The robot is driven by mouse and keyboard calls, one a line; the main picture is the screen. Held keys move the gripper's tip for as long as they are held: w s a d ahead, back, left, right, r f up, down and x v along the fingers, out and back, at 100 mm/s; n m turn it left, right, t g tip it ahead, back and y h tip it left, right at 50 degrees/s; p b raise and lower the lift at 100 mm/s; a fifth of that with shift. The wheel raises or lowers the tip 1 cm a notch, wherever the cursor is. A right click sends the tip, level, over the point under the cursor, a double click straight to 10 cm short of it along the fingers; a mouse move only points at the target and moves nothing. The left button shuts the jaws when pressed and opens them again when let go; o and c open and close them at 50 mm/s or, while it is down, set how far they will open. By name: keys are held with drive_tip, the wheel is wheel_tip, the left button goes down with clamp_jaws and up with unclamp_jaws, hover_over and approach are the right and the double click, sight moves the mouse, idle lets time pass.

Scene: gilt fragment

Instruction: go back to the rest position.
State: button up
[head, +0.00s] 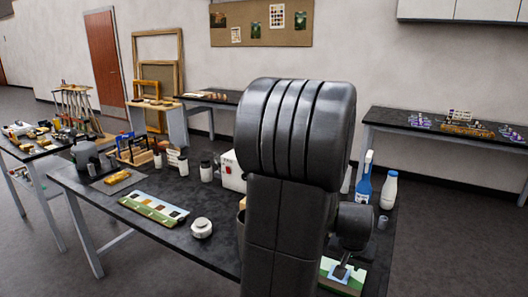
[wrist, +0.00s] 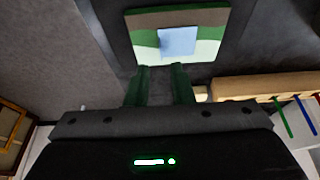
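My gripper (wrist: 162,82) shows in the wrist view with its two dark fingers apart and nothing visible between them. Beyond the fingertips is a painted panel (wrist: 208,20) with green, brown and pale bands. A light blue square patch (wrist: 178,42) lies on it. In the head view the panel (head: 331,266) is at the lower right of the dark table (head: 215,242), partly hidden by my arm. The blue patch (head: 341,272) shows there too. The fingers look clear of the panel, but the exact gap is hard to judge.
My arm hides the table's middle. Side tables stand left and right.

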sight(347, 282)
drive_tip(key=x, duration=0.8)
drive_tip(key=shift+f, duration=0.25)
drive_tip(key=shift+r, duration=0.1)
